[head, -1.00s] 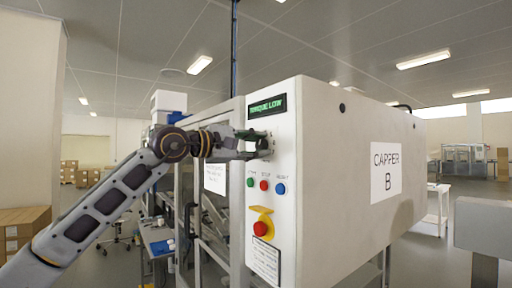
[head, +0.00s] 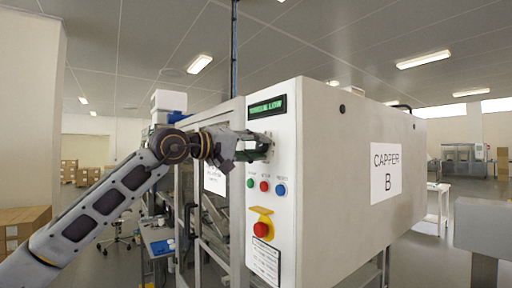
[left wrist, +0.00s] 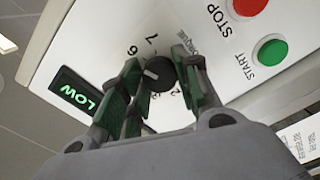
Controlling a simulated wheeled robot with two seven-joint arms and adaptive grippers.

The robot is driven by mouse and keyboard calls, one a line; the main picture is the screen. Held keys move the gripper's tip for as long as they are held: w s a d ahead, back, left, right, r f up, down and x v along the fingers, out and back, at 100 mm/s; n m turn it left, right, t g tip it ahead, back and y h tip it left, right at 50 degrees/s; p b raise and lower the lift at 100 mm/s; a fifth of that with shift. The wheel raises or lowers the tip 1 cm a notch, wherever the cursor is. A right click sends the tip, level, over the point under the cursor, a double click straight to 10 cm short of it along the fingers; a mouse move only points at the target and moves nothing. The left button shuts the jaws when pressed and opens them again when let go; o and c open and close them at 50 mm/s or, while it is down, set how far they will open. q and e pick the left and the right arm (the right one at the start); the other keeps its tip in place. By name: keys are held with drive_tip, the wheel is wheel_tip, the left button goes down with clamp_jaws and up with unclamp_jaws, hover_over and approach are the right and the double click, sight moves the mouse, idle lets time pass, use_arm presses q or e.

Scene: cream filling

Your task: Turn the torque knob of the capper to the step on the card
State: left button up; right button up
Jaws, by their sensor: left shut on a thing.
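The black torque knob (left wrist: 158,82) with a white pointer mark sits on the white capper panel in the left wrist view. The digits 6 and 7 show beside it; other marks are partly hidden by the fingers, and I cannot tell the exact step under the pointer. My left gripper (left wrist: 164,88) is shut on the knob, one green finger on each side. In the head view the left gripper (head: 267,148) is at the panel and hides most of the knob. The green display (head: 267,106) reads LOW, also in the left wrist view (left wrist: 76,94). My right gripper is out of view.
Below the knob are green (head: 250,183), red (head: 264,186) and blue (head: 280,189) buttons and a red emergency stop (head: 262,229) on yellow. A white sheet (head: 215,178) hangs on the glass door, too small to read. The capper (head: 345,150) is labelled CAPPER B.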

use_arm(q)
drive_tip(key=shift+f+m, duration=0.1)
drive_tip(key=shift+m, duration=0.4)
drive_tip(key=o, duration=0.6)
drive_tip(key=shift+c, duration=0.2)
drive_tip(key=o, duration=0.5)
drive_tip(key=shift+c, duration=0.2)
drive_tip(key=shift+o, duration=0.2)
drive_tip(key=shift+s+a, duration=0.1)
drive_tip(key=shift+a, duration=0.05)
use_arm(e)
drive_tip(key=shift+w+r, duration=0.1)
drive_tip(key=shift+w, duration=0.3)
use_arm(q)
drive_tip(key=shift+v, duration=0.85)
drive_tip(key=v, duration=1)
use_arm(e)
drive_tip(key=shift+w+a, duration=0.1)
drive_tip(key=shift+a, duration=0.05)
